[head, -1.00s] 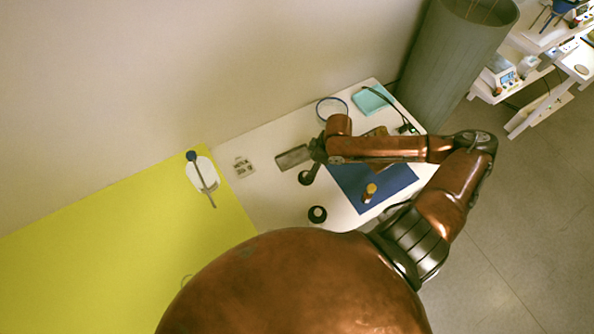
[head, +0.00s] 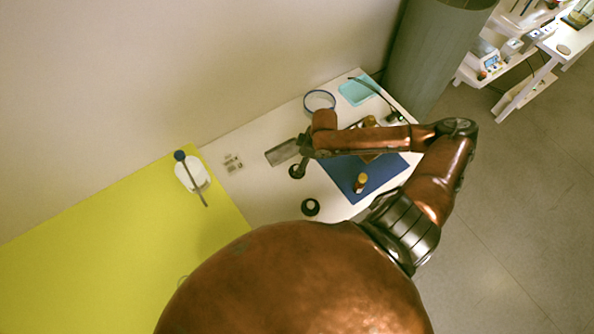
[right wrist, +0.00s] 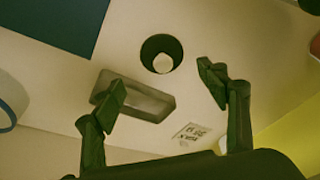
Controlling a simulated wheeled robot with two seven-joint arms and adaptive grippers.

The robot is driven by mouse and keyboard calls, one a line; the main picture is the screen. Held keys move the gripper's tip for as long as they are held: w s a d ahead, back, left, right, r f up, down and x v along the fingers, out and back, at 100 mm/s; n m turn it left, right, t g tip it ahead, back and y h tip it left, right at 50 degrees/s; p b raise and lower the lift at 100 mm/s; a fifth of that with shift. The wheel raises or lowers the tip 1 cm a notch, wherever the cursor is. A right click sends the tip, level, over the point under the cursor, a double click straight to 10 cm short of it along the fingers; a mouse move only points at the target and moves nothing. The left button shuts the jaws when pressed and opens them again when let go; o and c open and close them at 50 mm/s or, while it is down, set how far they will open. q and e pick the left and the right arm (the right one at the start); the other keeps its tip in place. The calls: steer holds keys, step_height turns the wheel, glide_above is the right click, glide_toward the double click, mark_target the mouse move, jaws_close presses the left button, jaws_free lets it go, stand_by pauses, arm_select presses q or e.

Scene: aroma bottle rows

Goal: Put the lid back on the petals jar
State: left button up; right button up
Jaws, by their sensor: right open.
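Two small dark round things stand on the white table: one (head: 310,207) near the front edge, the other (head: 297,174) close to my right gripper. I take them for the petals jar and its lid, but cannot tell which is which. In the right wrist view one dark round thing (right wrist: 148,46) with a pale centre lies ahead of the fingertips. My right gripper (right wrist: 160,88) is open, its fingers apart with nothing between them. In the head view the right gripper (head: 305,148) hangs over the table, partly hidden by its arm. My left gripper is not in view.
A grey rectangular tray (head: 283,152) lies by the right gripper. A printed card (head: 233,163) is left of it. A blue mat (head: 385,170) bears a small amber bottle (head: 360,182).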

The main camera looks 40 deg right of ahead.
steer(key=x, duration=0.3)
steer(key=s+x, duration=0.1)
steer(key=x, duration=0.1)
steer(key=shift+w+f+b, duration=0.1)
steer(key=shift+f+b, duration=0.15)
steer(key=shift+b, duration=0.1)
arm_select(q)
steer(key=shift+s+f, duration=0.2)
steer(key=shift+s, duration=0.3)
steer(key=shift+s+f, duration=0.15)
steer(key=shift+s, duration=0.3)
arm_select(e)
steer(key=shift+c, duration=0.2)
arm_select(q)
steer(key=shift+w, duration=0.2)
arm_select(e)
steer(key=c, duration=1)
